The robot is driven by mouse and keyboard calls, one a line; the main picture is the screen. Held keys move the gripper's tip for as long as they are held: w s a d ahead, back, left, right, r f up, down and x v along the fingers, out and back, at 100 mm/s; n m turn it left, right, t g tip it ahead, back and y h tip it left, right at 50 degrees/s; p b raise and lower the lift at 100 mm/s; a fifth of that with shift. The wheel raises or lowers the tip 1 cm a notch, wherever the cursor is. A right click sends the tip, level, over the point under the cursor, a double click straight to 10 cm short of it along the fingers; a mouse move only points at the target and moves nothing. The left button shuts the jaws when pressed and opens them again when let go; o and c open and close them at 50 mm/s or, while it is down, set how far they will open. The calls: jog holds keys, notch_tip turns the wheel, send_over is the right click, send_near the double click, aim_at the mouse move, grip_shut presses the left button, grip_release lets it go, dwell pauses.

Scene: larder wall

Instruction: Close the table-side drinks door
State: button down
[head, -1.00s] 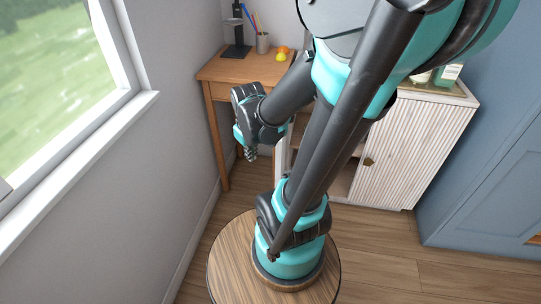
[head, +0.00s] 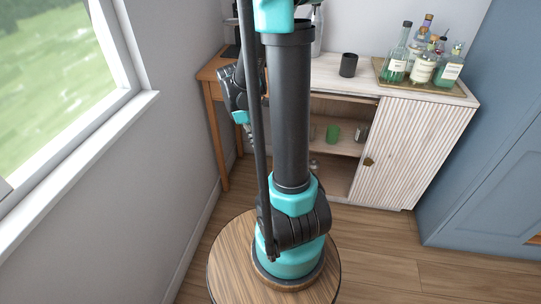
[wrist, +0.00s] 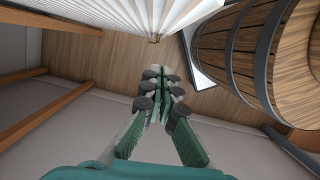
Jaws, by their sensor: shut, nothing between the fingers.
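The drinks cabinet (head: 425,97) stands against the back wall. Its right ribbed door is shut, and its left side is open, showing shelves. The table-side door is mostly hidden behind my arm in the head view. In the wrist view a white ribbed panel with a small brass knob, apparently that door (wrist: 100,14), stands swung out at the top. My gripper (head: 251,142) is between the wooden table and the cabinet's open side. In the wrist view my gripper (wrist: 160,72) has its fingertips together, empty, below the panel and apart from it.
A wooden table (head: 206,85) stands left of the cabinet, by the window wall. Bottles on a tray (head: 446,88) and a dark cup (head: 348,65) stand on the cabinet top. A green cup (head: 333,134) is on the inside shelf. A blue cupboard (head: 490,150) is at right.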

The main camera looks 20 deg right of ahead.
jog(key=s+d+f, duration=0.2)
jog(key=d+f, duration=0.3)
jog(key=f, duration=0.1)
jog(key=shift+s+f, duration=0.3)
jog(key=shift+s, duration=0.1)
